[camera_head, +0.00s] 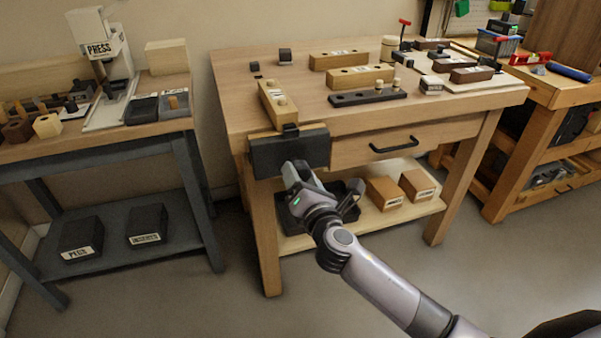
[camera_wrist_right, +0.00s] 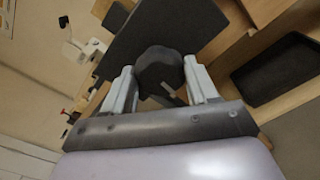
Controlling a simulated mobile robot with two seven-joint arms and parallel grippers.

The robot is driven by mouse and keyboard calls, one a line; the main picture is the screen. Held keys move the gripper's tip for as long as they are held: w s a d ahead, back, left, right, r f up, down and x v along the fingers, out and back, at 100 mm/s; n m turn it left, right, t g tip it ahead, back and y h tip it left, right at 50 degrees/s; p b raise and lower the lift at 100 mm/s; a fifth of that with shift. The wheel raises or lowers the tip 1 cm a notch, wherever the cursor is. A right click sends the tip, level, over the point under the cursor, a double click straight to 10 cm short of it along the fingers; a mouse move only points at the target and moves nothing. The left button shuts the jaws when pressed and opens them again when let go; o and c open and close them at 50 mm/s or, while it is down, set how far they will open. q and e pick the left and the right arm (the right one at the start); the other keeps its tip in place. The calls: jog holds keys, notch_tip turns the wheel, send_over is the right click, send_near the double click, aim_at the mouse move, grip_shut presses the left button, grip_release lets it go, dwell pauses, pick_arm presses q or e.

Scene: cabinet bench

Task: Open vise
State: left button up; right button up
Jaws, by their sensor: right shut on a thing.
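The vise is a dark jaw block (camera_head: 290,151) on the front left edge of the wooden bench. It fills the top of the right wrist view as a dark plate (camera_wrist_right: 165,30). My right gripper (camera_head: 301,172) is in front of the jaw's face. In the right wrist view its two fingers (camera_wrist_right: 160,86) are shut on a dark round vise handle (camera_wrist_right: 158,66), one on each side. The handle is mostly hidden by the gripper in the head view. My left gripper is not in view.
The bench top (camera_head: 240,90) holds wooden blocks (camera_head: 360,77) and a dark peg strip (camera_head: 367,97). Below are a drawer handle (camera_head: 394,145) and a shelf with boxes (camera_head: 384,192). A grey table with a press (camera_head: 102,47) stands left. Floor is free between them.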

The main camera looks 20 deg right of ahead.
jog(key=shift+r+n+p, duration=0.1)
jog(key=shift+n+p, duration=0.2)
jog(key=shift+n, duration=0.4)
jog(key=shift+n, duration=0.3)
jog(key=shift+n+p, duration=0.3)
jog(key=shift+p, duration=0.15)
jog(key=n+p, duration=0.2)
jog(key=n, duration=0.1)
jog(key=shift+s, duration=0.1)
